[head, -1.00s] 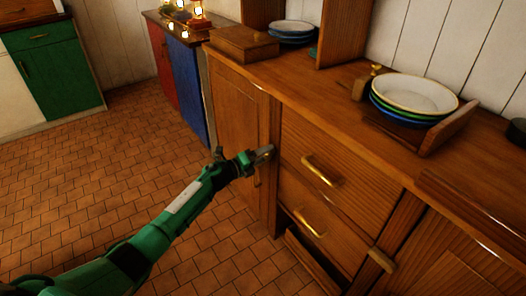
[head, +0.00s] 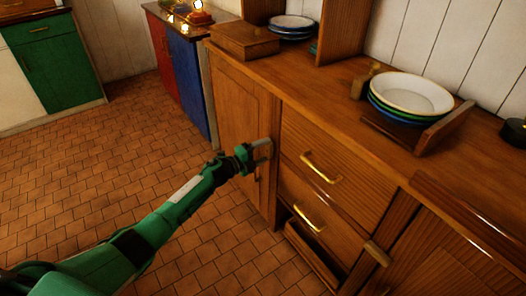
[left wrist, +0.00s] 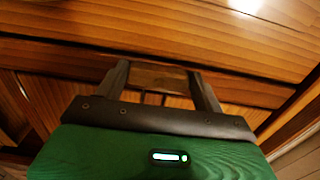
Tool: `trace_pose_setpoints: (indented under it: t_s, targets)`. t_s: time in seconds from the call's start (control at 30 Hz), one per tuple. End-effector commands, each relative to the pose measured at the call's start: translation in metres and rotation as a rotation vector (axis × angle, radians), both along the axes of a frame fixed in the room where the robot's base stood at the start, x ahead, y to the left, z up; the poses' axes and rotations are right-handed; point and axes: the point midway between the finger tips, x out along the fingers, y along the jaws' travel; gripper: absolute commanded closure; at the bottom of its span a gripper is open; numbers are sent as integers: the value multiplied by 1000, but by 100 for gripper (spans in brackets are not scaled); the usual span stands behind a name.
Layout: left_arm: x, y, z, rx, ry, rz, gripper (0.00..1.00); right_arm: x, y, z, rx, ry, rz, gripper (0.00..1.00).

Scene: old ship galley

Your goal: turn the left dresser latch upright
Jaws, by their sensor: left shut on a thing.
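The left dresser latch (left wrist: 158,77), a small brown wooden piece, shows between the two dark fingers in the left wrist view. My left gripper (head: 264,150) is at the frame edge between the left door (head: 240,120) and the drawers. The gripper (left wrist: 160,82) is shut on the latch, one finger on each side. In the head view the fingers mostly hide the latch, so its exact tilt cannot be told. My right gripper is not in view.
The right wooden latch (head: 376,253) sits beside the right door. Brass handles (head: 320,168) stick out of the drawers. The dresser top above carries a wooden box (head: 245,41) and stacked bowls (head: 410,97). The tiled floor (head: 95,180) at left is clear.

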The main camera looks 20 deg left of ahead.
Motion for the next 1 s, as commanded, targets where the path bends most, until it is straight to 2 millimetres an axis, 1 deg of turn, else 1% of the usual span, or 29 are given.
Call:
trace_pose_setpoints:
  t_s: [0.23,0.27,0.3,0.37,0.63,0.77,0.87,1.0]
  targets:
    - [0,1,-1,-4,5,2,54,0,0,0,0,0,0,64]
    - [0,1,-1,-3,4,2,27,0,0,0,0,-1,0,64]
    - [0,1,-1,-3,4,2,19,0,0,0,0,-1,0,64]
    - [0,1,-1,-3,4,1,9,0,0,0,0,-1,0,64]
    - [0,1,-1,-2,2,1,9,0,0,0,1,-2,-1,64]
    - [-6,5,0,-1,2,1,9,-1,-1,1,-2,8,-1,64]
    - [-17,14,-1,0,4,2,9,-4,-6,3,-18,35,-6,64]
    - [-40,32,-1,0,4,2,9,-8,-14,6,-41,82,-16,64]
